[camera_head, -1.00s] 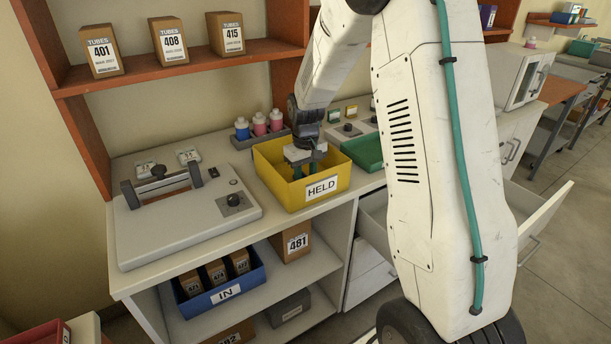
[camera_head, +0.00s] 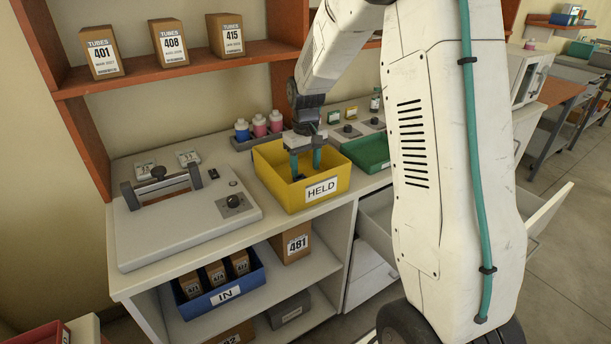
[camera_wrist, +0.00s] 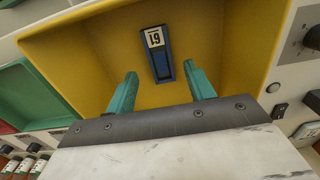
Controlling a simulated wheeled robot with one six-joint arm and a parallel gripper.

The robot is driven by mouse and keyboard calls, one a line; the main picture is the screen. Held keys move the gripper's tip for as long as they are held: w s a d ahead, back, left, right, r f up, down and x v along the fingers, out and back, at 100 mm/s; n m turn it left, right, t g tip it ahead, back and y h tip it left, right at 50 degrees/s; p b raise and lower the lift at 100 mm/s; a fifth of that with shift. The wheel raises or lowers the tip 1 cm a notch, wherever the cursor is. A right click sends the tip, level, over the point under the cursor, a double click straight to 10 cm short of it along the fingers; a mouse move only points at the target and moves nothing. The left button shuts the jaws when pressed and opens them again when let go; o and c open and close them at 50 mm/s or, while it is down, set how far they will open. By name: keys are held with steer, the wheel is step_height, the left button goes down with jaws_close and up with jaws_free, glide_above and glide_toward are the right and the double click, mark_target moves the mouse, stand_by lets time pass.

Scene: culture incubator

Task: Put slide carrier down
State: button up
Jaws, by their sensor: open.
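The slide carrier (camera_wrist: 161,58) is a small dark blue piece with a white label that seems to read 61, upside down in the wrist view. It lies inside the yellow HELD bin (camera_head: 277,182), on its floor as far as I can tell. My gripper (camera_head: 306,163) is over the bin with its teal fingers pointing down into it. In the wrist view my gripper (camera_wrist: 163,88) is open, with its fingers apart on either side of the carrier's near end and not touching it. In the head view the carrier is mostly hidden by the bin wall.
A green tray (camera_head: 367,153) stands right of the bin. Bottles with pink and blue contents (camera_head: 260,126) stand behind it. A grey lidded device (camera_head: 180,225) is to the left. The blue IN bin (camera_head: 222,293) is on the shelf below. A drawer (camera_head: 545,210) hangs open at right.

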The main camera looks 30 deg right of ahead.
step_height(320, 180, up, 7)
steer(key=s+a+r, duration=0.4)
steer(key=s+r, duration=0.1)
steer(key=s, duration=0.2)
steer(key=s+a+r, duration=0.4)
steer(key=s+r, duration=0.1)
steer(key=s, duration=0.3)
steer(key=s+a, duration=0.2)
steer(key=s, duration=0.7)
steer(key=s+a+f+t, duration=0.1)
steer(key=s+a, duration=0.1)
steer(key=s, duration=0.7)
steer(key=shift+s+a+f, duration=0.2)
steer(key=shift+s+a, duration=0.1)
